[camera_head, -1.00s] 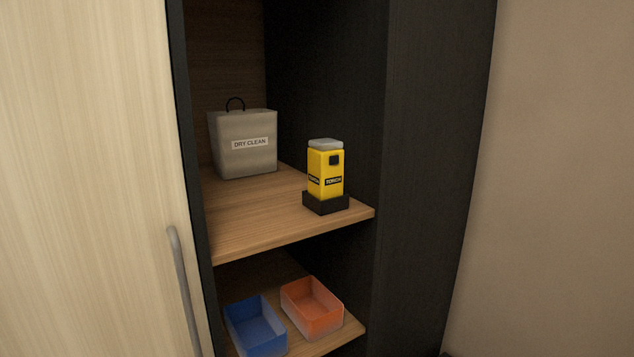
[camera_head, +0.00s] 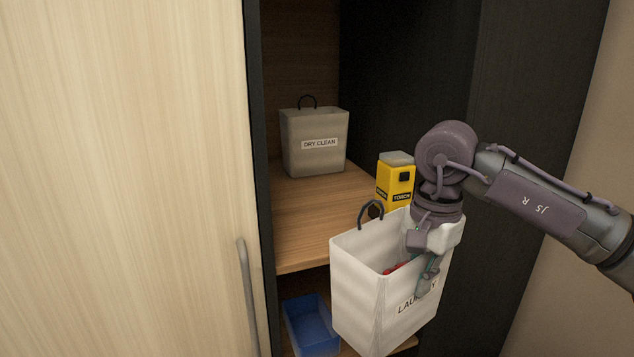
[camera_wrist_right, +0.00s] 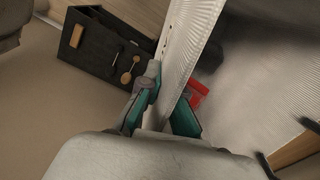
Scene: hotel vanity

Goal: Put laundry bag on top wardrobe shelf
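The white laundry bag (camera_head: 355,288), labelled LAUNDRY, with a dark loop handle and something red inside, hangs in front of the wardrobe shelves in the head view. My right gripper (camera_head: 428,270) is shut on its near right wall; in the right wrist view the gripper's fingers (camera_wrist_right: 165,108) stand on either side of that wall. The upper visible wardrobe shelf (camera_head: 305,230) is behind the bag, with the bag's rim near or below its front edge. My left gripper is not in view.
A grey DRY CLEAN bag (camera_head: 315,150) stands at the back of the shelf. A yellow torch (camera_head: 394,178) stands at its front right, partly hidden by my arm. A blue bin (camera_head: 312,325) sits on the lower shelf. A closed-looking pale door (camera_head: 130,180) bounds the left.

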